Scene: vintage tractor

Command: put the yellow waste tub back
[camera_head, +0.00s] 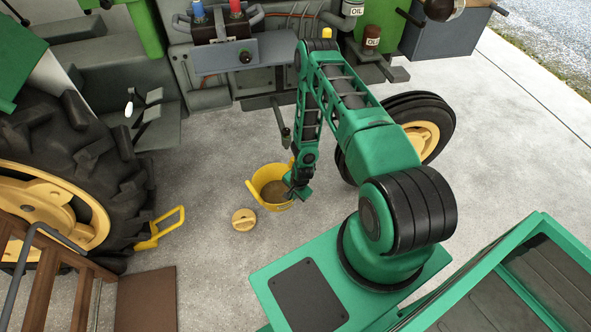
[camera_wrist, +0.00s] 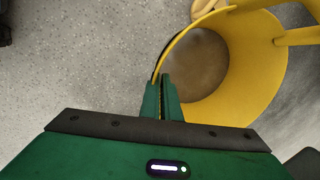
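The yellow waste tub (camera_head: 257,194) is at the middle of the head view, with a brownish inside and its open top facing up. I cannot tell whether it rests on the floor or hangs just above it. My gripper (camera_head: 293,190) is at the tub's right rim in the head view. In the wrist view, the tub (camera_wrist: 262,80) fills the upper right. There the fingers of my gripper (camera_wrist: 163,96) are close together, with the tub's rim running in between them, so they look shut on the rim. A yellow bar crosses beside the tub.
A round tan-yellow lid-like piece (camera_head: 244,219) lies on the floor left of the tub. A yellow chock (camera_head: 160,229) stands by the big rear tyre (camera_head: 75,150). The front wheel (camera_head: 428,125) is to the right. Bare concrete (camera_head: 205,270) lies in front.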

